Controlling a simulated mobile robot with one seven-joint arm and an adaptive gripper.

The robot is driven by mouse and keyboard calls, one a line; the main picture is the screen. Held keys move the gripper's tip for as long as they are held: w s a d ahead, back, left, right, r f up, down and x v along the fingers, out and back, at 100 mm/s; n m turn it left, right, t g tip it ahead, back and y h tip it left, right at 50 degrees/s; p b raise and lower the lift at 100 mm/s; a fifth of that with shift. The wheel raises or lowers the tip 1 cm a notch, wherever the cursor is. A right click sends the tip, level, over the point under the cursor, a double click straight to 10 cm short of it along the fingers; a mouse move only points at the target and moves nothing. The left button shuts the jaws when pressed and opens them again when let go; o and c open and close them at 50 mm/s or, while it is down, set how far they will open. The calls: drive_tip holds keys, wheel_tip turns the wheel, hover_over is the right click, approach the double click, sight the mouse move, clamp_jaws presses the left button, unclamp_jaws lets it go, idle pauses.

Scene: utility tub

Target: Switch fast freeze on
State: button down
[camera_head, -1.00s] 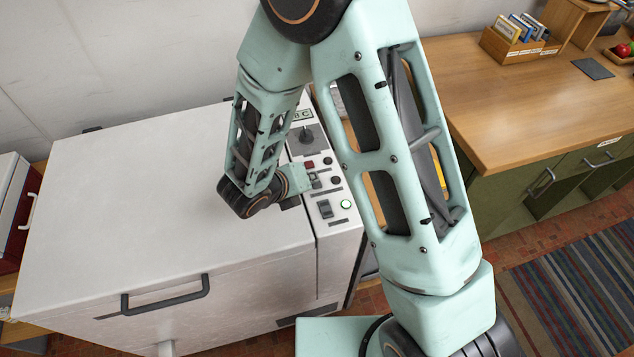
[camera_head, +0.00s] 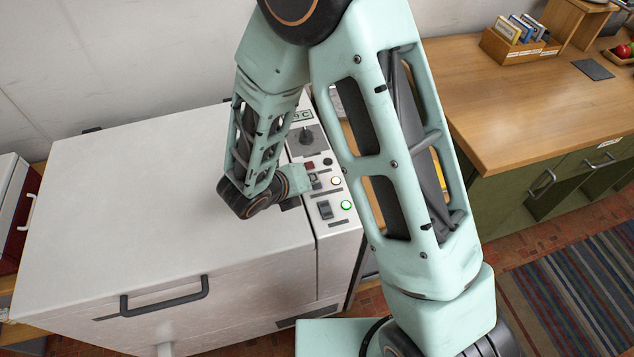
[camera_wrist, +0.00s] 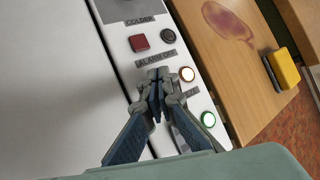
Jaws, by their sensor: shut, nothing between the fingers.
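The white chest freezer (camera_head: 150,190) has a control strip (camera_head: 328,240) along its right side. My gripper (camera_wrist: 155,84) is shut and empty, with its fingertips down at the strip just below the ALARM OFF label (camera_wrist: 157,59). They cover the switch there, so its position cannot be told. A partly covered label ending in "EZE" (camera_wrist: 190,94) is beside the fingers. The lamp next to it (camera_wrist: 187,74) glows white-orange; this lamp also shows in the head view (camera_head: 336,181). The green-ringed lamp (camera_wrist: 208,118) is lit, beside a dark rocker switch (camera_head: 325,209).
A red button (camera_wrist: 139,43) and a dark round fitting (camera_wrist: 168,36) sit above the fingertips. A black knob (camera_head: 306,136) is farther back. A wooden counter (camera_head: 530,90) stands to the right. The freezer lid is shut and clear.

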wheel_tip(320, 180, up, 6)
drive_tip(key=p, duration=0.4)
drive_tip(key=shift+r+p, duration=0.1)
drive_tip(key=shift+p, duration=0.3)
